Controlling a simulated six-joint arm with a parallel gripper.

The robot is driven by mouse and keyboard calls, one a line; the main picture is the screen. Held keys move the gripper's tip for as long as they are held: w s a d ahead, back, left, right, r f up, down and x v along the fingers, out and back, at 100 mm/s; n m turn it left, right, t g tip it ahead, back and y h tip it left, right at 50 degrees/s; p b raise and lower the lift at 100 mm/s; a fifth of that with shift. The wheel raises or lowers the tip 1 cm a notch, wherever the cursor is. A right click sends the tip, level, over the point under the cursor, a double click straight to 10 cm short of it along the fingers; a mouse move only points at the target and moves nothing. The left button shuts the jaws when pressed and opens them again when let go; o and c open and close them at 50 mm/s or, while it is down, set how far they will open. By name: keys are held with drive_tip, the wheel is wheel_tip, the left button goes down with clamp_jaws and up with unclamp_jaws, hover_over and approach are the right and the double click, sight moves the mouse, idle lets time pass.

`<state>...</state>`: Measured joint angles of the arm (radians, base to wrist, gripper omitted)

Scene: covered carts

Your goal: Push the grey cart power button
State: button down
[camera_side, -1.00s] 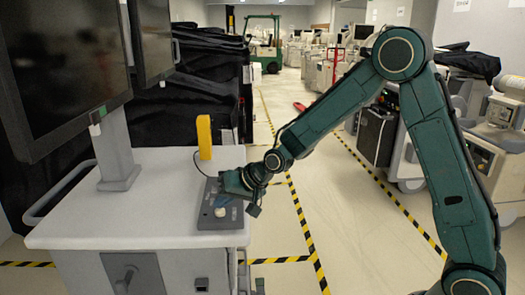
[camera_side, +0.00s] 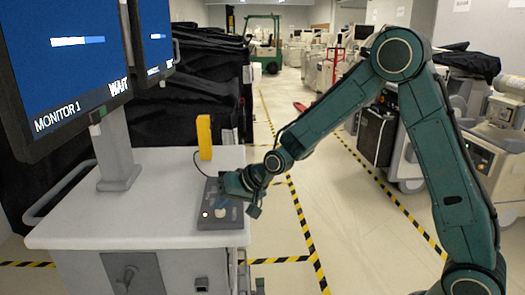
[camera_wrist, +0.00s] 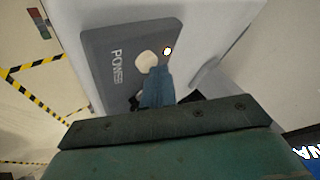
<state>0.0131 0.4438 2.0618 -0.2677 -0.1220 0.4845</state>
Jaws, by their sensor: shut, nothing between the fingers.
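The grey control panel (camera_side: 208,222) lies on the white cart top. In the wrist view the panel (camera_wrist: 100,45) reads POWER beside a round whitish button (camera_wrist: 147,60). A small indicator light (camera_wrist: 167,51) next to the button glows; it also shows in the side view (camera_side: 206,215). My gripper (camera_side: 222,204) is shut and empty, low over the panel. In the wrist view its blue fingertips (camera_wrist: 155,85) reach the button's edge and cover a little of it. I cannot tell whether they press on it.
Two monitors stand on the cart; the near one (camera_side: 65,65) shows a blue screen with a bar and "MONITOR 1". A yellow upright block (camera_side: 204,137) stands behind the panel. Black-covered carts (camera_side: 200,100) fill the back left. The floor right of the cart is clear, with striped tape.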

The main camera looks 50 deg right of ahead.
sight(225, 216)
drive_tip(key=shift+r, duration=3.2)
drive_tip(key=shift+s, duration=0.1)
drive_tip(key=s+d+r+n+g+h, duration=0.15)
drive_tip(key=s+r, duration=0.25)
drive_tip(key=s, duration=0.5)
drive_tip(key=s+d+r+n+h, duration=0.15)
drive_tip(key=s+r, duration=0.25)
drive_tip(key=s, duration=0.5)
drive_tip(key=s+d+n+g, duration=0.1)
drive_tip(key=s+d, duration=0.2)
drive_tip(key=s, duration=1.3)
drive_tip(key=shift+s+f+n, duration=0.3)
drive_tip(key=shift+s+n, duration=0.05)
drive_tip(key=shift+n, duration=0.05)
